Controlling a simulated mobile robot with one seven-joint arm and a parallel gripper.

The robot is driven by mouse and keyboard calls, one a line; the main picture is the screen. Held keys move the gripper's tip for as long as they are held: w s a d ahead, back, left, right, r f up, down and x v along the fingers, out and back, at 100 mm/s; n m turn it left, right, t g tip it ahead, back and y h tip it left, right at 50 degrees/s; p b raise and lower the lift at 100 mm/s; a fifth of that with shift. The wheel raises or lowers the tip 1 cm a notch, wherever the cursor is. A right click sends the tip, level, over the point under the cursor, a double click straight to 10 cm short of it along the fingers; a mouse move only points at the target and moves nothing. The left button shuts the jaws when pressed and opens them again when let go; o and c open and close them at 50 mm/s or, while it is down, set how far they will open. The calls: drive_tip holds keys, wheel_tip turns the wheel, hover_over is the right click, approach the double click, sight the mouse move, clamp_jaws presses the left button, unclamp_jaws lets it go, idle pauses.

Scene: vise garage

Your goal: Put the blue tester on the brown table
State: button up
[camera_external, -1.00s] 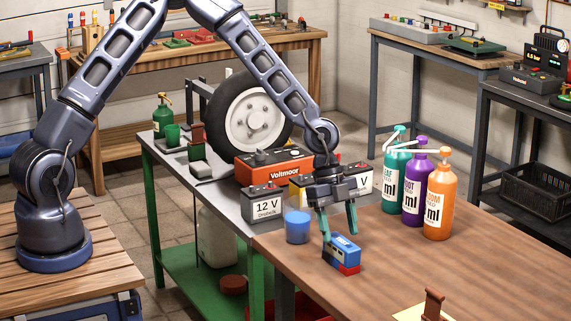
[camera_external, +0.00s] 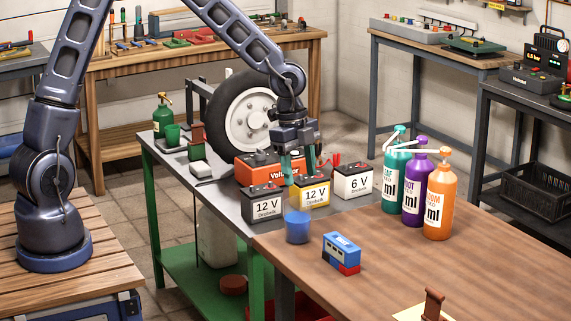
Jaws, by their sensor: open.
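The blue tester (camera_external: 341,250) is a small blue box with a red part at its base. It rests on the brown table (camera_external: 450,273), near the table's left edge, and nothing touches it. My gripper (camera_external: 299,177) is open and empty. It hangs above and behind the tester, over the row of batteries on the grey bench top. Its teal fingers point down in front of the orange Voltmoor unit (camera_external: 262,169).
A blue cup (camera_external: 298,227) stands left of the tester. Three pump bottles (camera_external: 412,190) stand at the brown table's back edge. The table's middle is clear.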

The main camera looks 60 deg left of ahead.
drive_tip(key=s+a+r+n+t+y, duration=0.25)
drive_tip(key=s+a+r+n, duration=0.55)
drive_tip(key=s+a+r, duration=0.65)
drive_tip(key=s+a+r+n, duration=0.2)
drive_tip(key=s+r+n, duration=0.1)
drive_tip(key=s, duration=0.6)
drive_tip(key=s+a+r+n+t, duration=0.1)
drive_tip(key=s+a+r+n, duration=0.1)
drive_tip(key=s, duration=0.6)
drive_tip(key=shift+s+a+r+n+h, duration=0.4)
drive_tip(key=shift+r+n, duration=0.4)
drive_tip(key=shift+n, duration=0.2)
